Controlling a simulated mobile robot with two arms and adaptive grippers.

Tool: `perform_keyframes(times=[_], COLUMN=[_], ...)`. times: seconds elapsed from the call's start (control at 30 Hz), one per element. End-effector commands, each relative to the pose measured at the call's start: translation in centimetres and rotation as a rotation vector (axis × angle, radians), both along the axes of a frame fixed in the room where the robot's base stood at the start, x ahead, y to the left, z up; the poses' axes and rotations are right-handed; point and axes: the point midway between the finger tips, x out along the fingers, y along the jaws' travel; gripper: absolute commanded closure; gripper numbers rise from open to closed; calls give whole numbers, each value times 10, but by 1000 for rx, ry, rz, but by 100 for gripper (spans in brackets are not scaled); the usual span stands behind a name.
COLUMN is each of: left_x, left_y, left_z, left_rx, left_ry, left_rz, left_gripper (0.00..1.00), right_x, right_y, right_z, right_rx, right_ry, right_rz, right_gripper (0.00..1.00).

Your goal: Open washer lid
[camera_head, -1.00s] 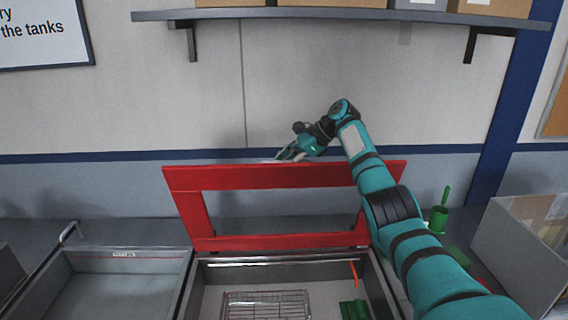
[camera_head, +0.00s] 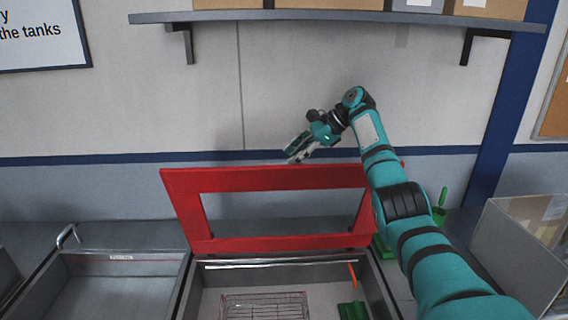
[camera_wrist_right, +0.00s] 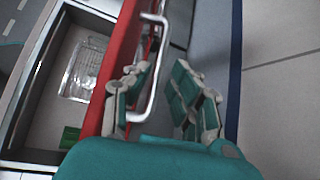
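The washer lid (camera_head: 185,210), a red frame with a large opening, stands steeply raised at the back of the open grey washer basin (camera_head: 372,285). In the wrist view the lid (camera_wrist_right: 122,45) has a silver bar handle (camera_wrist_right: 153,85) on its outer face. My right gripper (camera_head: 296,153) is just above the lid's top edge, right of its middle. In the wrist view the right gripper (camera_wrist_right: 160,73) has its fingers spread, one on either side of the handle; I cannot tell whether they touch it. The handle is hidden in the head view. My left gripper is out of view.
A wire basket (camera_head: 265,306), a green item (camera_head: 353,310) and an orange piece (camera_head: 352,275) are inside the basin. Another open grey basin (camera_head: 120,257) is at left. A shelf (camera_head: 340,16) hangs above; the wall is behind.

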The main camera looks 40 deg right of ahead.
Motion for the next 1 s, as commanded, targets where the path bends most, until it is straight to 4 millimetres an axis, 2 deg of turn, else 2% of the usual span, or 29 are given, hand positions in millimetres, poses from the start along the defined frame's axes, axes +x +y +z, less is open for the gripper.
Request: perform_keyframes(times=[0.2,0.4,1.0], left_x=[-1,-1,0], left_y=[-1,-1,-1], left_z=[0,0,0], left_rx=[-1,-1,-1], left_ry=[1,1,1], left_rz=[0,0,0], left_gripper=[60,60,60], right_x=[-22,-32,-33], right_y=[-23,-33,-33], right_z=[31,43,44], right_rx=[1,0,0], right_ry=[-2,0,1], right_rz=[-1,0,1], right_gripper=[77,77,77])
